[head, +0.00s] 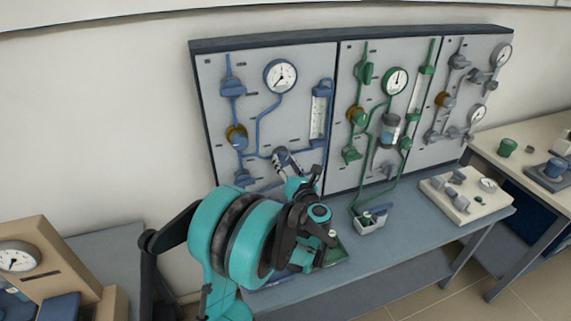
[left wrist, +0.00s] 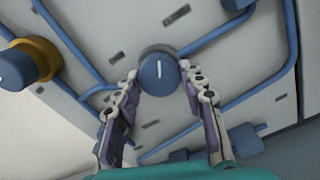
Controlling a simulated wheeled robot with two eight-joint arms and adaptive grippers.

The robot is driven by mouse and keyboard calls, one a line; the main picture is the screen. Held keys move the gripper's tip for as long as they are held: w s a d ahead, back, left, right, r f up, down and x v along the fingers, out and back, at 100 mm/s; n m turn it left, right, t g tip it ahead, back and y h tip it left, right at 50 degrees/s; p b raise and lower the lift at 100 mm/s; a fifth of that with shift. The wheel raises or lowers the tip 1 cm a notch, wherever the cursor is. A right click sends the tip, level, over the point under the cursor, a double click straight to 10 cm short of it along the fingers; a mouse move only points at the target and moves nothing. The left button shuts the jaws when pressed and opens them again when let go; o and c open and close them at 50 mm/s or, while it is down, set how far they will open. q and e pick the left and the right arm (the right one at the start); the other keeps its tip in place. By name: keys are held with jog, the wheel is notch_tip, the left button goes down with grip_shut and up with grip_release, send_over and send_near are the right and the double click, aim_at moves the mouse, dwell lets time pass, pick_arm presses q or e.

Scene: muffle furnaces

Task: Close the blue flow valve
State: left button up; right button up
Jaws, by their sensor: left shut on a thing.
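The blue flow valve is a round blue knob (left wrist: 159,73) with a white line, in the middle of the left wrist view. The white line stands almost upright in that view. The knob sits on the blue piping of the panel's left section (head: 263,120). My left gripper (left wrist: 158,90) has one finger on each side of the knob and is shut on it. In the head view my left gripper (head: 283,158) reaches the lower part of the blue section, and the knob is mostly hidden there. My right gripper is in neither view.
A second blue knob with a brass collar (head: 237,137) is to the left on the same section. A blue gauge (head: 281,76) is above. Green and grey piping sections are to the right. A bench (head: 400,225) below carries a small bin (head: 370,222) and a white block with fittings (head: 466,195).

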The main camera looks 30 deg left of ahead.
pick_arm(q)
jog(key=m, duration=0.5)
jog(key=shift+m, duration=0.4)
jog(key=m, duration=0.5)
jog(key=shift+b, duration=0.3)
jog(key=shift+m, duration=0.4)
jog(key=o, duration=1.2)
jog(key=shift+c, duration=0.2)
jog(key=v, duration=1.2)
jog(key=shift+a, duration=0.1)
